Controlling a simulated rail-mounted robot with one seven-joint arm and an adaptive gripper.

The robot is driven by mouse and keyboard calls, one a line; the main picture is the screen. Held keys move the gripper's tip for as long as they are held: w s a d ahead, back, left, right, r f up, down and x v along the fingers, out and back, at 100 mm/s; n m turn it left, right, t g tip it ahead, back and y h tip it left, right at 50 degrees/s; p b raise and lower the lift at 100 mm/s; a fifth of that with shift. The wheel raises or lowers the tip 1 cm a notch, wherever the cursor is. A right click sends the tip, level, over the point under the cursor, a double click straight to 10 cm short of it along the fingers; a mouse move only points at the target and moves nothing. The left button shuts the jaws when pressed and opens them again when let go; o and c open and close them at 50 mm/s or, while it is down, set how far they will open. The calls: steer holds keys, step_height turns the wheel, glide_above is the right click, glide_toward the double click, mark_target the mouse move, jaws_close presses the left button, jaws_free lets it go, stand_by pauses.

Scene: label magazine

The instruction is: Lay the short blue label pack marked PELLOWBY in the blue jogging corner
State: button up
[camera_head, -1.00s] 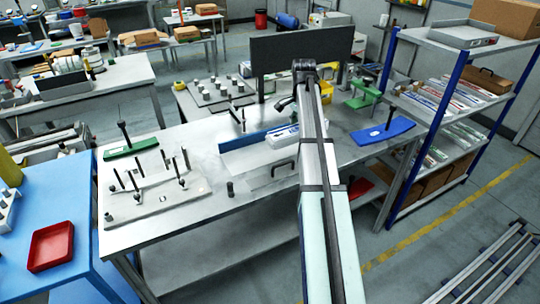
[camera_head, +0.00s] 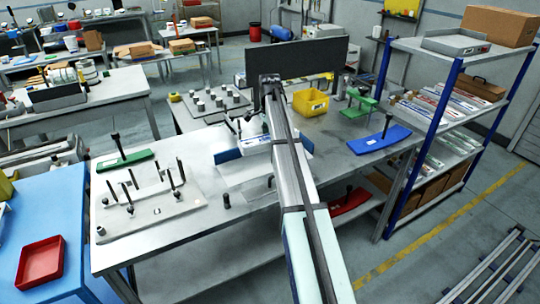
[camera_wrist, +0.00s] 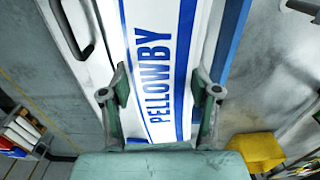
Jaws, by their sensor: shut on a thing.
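The PELLOWBY label pack (camera_wrist: 155,60), white with blue stripes and lettering, lies between the fingers of my gripper (camera_wrist: 166,88) in the wrist view. The fingers are shut on its two sides. In the head view the pack (camera_head: 256,145) shows as a white and blue block left of my arm, partly hidden by it. The blue jogging corner shows its blue wall (camera_head: 228,156) and a pale plate (camera_head: 236,175) on the bench. The pack covers the middle of the wall from this view. I cannot tell whether the pack touches the corner.
A yellow bin (camera_head: 310,103), a green stand (camera_head: 360,102) and a blue curved piece (camera_head: 380,139) are to the right. A dark panel (camera_head: 298,58) stands behind.

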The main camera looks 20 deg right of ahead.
step_height(320, 180, down, 10)
steer(key=shift+r+p, duration=0.1)
steer(key=shift+p, duration=1.05)
steer(key=shift+f, duration=0.2)
steer(key=o, duration=1.4)
steer(key=shift+r, duration=0.15)
step_height(320, 180, up, 12)
steer(key=b, duration=0.3)
